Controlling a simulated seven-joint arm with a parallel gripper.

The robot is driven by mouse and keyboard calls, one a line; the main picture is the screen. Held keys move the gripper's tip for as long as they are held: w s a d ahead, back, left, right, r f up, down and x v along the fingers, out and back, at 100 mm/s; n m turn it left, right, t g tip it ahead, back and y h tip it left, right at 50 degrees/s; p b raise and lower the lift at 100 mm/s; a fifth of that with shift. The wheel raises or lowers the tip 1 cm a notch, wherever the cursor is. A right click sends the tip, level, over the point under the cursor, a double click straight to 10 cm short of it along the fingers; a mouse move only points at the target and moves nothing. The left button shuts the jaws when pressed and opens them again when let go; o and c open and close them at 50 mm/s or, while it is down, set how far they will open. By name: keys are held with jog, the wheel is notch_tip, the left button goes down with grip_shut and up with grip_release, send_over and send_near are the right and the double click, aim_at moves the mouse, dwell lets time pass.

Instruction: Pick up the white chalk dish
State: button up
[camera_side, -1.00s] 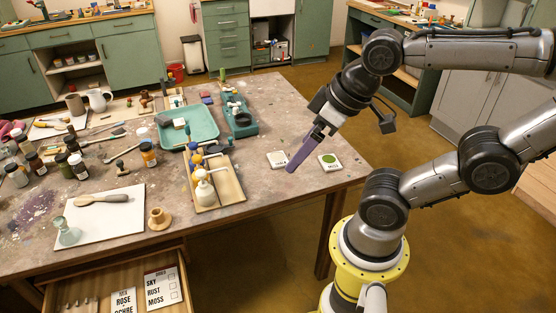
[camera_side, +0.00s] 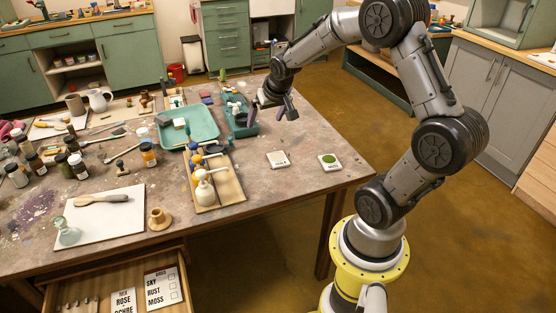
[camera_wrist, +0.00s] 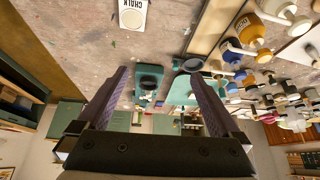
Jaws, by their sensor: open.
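My gripper (camera_side: 271,111) is open and empty, above the far right part of the table, beside and over the teal rack (camera_side: 241,128). In the wrist view its two purple fingers stand wide apart (camera_wrist: 158,74), with the teal rack (camera_wrist: 146,98) seen between them. Small white pieces (camera_side: 234,98) show at the rack's far end, partly near my gripper; I cannot tell whether one is the white chalk dish.
A card with a green spot (camera_side: 329,162) lies to the right of the chalk card. A teal tray (camera_side: 204,125) with a pale block stands left of the rack. A wooden board (camera_side: 229,190) holds bottles. The table's right front is mostly clear.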

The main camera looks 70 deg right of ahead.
jog(key=m+g, duration=0.2)
send_near(278, 157)
jog(key=x, duration=0.8)
jog(key=shift+s+a, duration=0.1)
jog(key=shift+s, duration=0.1)
jog(key=c, duration=1.3)
jog(key=shift+c, duration=0.2)
